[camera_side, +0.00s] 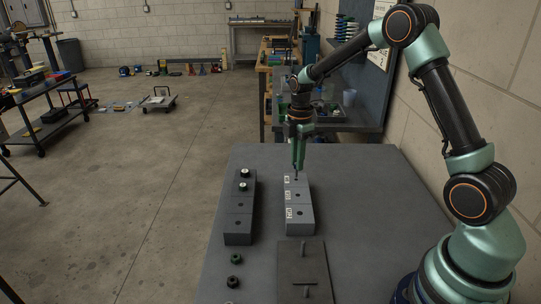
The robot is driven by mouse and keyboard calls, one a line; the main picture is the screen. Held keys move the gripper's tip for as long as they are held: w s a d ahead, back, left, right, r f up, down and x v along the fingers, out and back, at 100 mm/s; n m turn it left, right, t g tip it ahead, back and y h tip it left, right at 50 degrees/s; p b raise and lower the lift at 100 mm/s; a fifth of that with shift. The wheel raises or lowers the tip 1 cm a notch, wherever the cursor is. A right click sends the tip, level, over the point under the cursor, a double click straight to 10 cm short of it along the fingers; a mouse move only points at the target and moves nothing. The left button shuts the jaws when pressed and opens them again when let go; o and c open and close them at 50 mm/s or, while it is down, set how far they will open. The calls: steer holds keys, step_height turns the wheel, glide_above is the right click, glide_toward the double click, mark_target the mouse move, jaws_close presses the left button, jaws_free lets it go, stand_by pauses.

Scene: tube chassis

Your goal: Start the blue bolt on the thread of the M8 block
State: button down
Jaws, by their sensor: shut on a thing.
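My gripper (298,164) points straight down over the far end of the grey row of blocks (299,220). It is shut on a small dark piece, taken as the blue bolt (296,176), which is mostly hidden by the fingers. Its lower end is at or just above the hole of the farthest block; I cannot tell whether it is in the hole. The row has several blocks with white labels on their left sides, too small to read, so I cannot tell which is the M8 block. The two nearer blocks show open dark holes.
A dark rack (238,236) stands to the left, with two white-topped pieces (244,173) at its far end and empty holes nearer. A dark plate (315,270) with small pins lies at the front. The table's right side is clear.

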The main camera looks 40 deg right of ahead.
steer(key=shift+f, duration=0.6)
steer(key=shift+f, duration=0.35)
steer(key=shift+f, duration=0.35)
steer(key=shift+f, duration=0.35)
steer(key=shift+f, duration=0.15)
steer(key=c, duration=0.7)
jaws_free()
